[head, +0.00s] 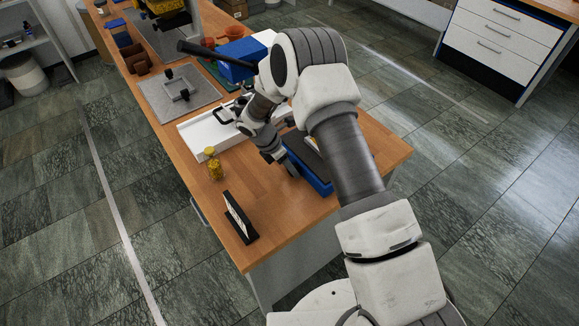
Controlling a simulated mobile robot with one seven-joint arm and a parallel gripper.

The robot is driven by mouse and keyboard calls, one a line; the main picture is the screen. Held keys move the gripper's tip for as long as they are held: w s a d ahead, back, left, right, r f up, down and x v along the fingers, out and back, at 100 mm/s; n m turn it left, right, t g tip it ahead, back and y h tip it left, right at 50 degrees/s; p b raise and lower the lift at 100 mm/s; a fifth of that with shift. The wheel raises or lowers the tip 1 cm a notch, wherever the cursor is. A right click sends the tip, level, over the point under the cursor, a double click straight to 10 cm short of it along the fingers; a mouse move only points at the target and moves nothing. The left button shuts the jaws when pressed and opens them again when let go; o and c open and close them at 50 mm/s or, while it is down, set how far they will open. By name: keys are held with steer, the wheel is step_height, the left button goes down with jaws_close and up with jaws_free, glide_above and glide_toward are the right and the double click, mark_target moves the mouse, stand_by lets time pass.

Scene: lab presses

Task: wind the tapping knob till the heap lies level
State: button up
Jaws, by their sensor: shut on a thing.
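My gripper (289,171) points down at the left edge of a blue box-like unit (315,180) with a dark top, near the right end of the wooden bench. The jaws are shut on a small part at that edge, which I take to be the tapping knob; the fingers hide it. My forearm and wrist cover much of the unit. No heap can be made out from here, so I cannot tell whether it lies level.
Left of my gripper, brass-yellow pieces (215,169) stand beside a white tray (200,134). A black stand with a white face (238,217) is near the bench's front edge. A grey mat (178,93) and a blue block (241,62) lie farther back. Bare wood (285,218) is free in front.

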jaws_close()
steer(key=shift+b, duration=0.45)
steer(key=t+y+b, duration=0.1)
steer(key=t+b, duration=0.1)
steer(key=b, duration=0.2)
steer(key=shift+s+d+f, duration=0.1)
steer(key=shift+f, duration=0.1)
steer(key=t+y+b, duration=0.1)
steer(key=b, duration=0.2)
steer(key=shift+m, duration=0.3)
steer(key=shift+r+b, duration=0.1)
steer(key=shift+b, duration=0.5)
steer(key=shift+s+d+r+t+b, duration=0.1)
steer(key=shift+r+t+b, duration=0.1)
steer(key=shift+t+b, duration=0.3)
steer(key=o, duration=1.1)
jaws_free()
steer(key=shift+s, duration=0.1)
